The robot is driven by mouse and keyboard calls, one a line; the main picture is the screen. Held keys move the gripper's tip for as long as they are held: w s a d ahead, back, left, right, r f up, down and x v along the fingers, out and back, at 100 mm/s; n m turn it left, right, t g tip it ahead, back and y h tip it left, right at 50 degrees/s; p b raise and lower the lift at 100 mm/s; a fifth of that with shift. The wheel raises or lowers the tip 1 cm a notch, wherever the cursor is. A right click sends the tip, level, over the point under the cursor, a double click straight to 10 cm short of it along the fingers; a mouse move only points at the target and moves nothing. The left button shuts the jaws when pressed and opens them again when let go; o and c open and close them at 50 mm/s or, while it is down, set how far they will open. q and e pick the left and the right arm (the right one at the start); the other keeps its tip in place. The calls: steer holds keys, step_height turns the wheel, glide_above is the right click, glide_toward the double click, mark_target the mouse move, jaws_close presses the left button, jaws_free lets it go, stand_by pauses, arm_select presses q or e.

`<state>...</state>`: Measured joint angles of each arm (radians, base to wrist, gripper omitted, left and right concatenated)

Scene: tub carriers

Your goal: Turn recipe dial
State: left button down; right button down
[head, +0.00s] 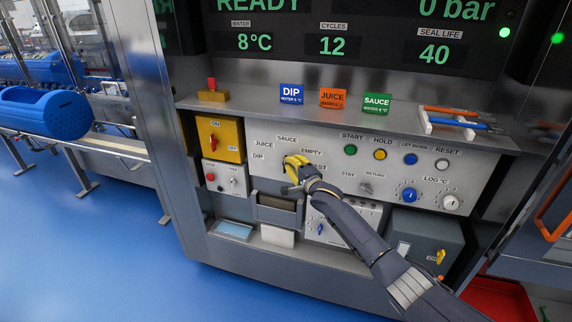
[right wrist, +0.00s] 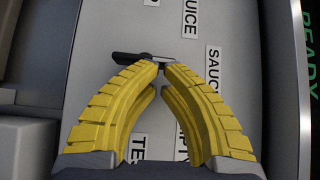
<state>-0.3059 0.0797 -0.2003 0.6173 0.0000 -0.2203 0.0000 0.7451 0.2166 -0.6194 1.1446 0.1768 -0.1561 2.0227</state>
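The recipe dial is on the grey control panel (head: 264,170), among the labels DIP, JUICE, SAUCE, EMPTY and one ending in EST. My right gripper (head: 292,167) covers the dial in the head view. In the right wrist view the dial (right wrist: 128,58) shows as a black handle with a grey part. The handle points left there, away from the SAUCE label (right wrist: 213,65). My yellow right fingertips (right wrist: 161,67) are drawn close together at the dial's grey end, with a small dark part between them. My left gripper is not in view.
A shelf (head: 240,97) with DIP, JUICE and SAUCE blocks juts out above the panel. To the right are coloured buttons, a STAY/RETURN switch (head: 366,188) and a blue knob (head: 409,195). A yellow switch box (head: 227,139) is at the left.

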steer(key=s+d+n, duration=0.3)
steer(key=s+d, duration=0.5)
steer(key=s, duration=0.3)
steer(key=d+f+n+g+h, duration=0.15)
steer(key=d+f+n, duration=0.25)
steer(key=f, duration=0.7)
steer(key=d+f+n+g+h, duration=0.1)
steer(key=d+f+n+h, duration=0.3)
steer(key=f, duration=0.7)
steer(key=s+d+f+n+g, duration=0.2)
steer(key=s+f, duration=0.7)
steer(key=f, duration=0.4)
steer(key=s+d+f+n+g, duration=0.2)
steer(key=s+d+f+n, duration=0.1)
steer(key=s+f, duration=0.85)
steer(key=s+f+n+g+h, duration=0.1)
steer(key=s+f+g, duration=0.1)
steer(key=s+f, duration=0.9)
steer(key=s+f+n+g+h, duration=0.1)
steer(key=s+f+g, duration=0.2)
steer(key=s+f, duration=0.8)
steer(key=s+a+f+g, duration=0.1)
steer(key=s+a+g, duration=0.1)
steer(key=s, duration=1.3)
steer(key=s+a+f+g, duration=0.1)
steer(key=s+a, duration=0.1)
steer(key=s, duration=1.4)
steer(key=shift+s+a+m+g+y, duration=0.2)
steer(key=shift+a+m+g+y, duration=0.15)
steer(key=shift+a+m, duration=0.05)
